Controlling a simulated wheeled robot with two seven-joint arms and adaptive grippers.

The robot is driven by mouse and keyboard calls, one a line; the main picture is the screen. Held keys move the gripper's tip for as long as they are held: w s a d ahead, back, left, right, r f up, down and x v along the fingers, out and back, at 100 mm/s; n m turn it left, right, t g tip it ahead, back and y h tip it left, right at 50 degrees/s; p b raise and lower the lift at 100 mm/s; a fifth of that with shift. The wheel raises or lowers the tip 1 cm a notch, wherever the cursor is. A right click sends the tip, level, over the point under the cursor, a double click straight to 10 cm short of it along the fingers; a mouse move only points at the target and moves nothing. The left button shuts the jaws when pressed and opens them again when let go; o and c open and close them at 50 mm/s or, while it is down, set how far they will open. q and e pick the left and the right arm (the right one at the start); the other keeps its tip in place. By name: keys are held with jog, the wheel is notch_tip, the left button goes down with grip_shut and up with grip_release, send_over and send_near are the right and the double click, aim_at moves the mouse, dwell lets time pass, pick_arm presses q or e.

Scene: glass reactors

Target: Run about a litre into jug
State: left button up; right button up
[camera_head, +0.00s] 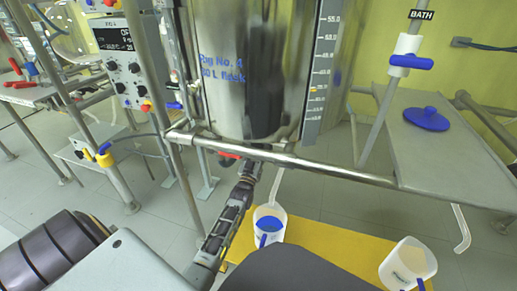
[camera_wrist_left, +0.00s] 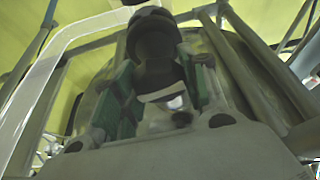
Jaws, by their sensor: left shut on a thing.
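A white jug (camera_head: 268,212) with a blue handle stands on a yellow platform (camera_head: 322,243), below a clear outlet tube (camera_head: 277,186). A steel vessel (camera_head: 225,85) with a printed scale (camera_head: 320,75) is above. A red handle (camera_head: 229,155) shows partly under the vessel. My left gripper (camera_head: 250,170) reaches up below the vessel, shut on a dark, rounded valve part. In the left wrist view this valve part (camera_wrist_left: 155,45) is between the green-padded fingers (camera_wrist_left: 160,95). My right gripper is not in view.
A second white jug (camera_head: 407,263) stands at the lower right of the platform. A steel frame bar (camera_head: 290,160) crosses in front of the vessel. At right are a grey shelf with a blue lid (camera_head: 427,118) and a bent tube (camera_head: 461,228). A control box (camera_head: 116,50) is at left.

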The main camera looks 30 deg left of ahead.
pick_arm(q)
jog(key=shift+m, duration=0.3)
jog(key=shift+m+h+p, duration=0.6)
jog(key=shift+m+p, duration=0.1)
jog(key=shift+m, duration=0.1)
jog(key=o, duration=1.1)
jog(key=shift+c, duration=0.2)
jog(key=v, duration=1.2)
jog(key=shift+s+f, duration=0.1)
jog(key=shift+f, duration=0.1)
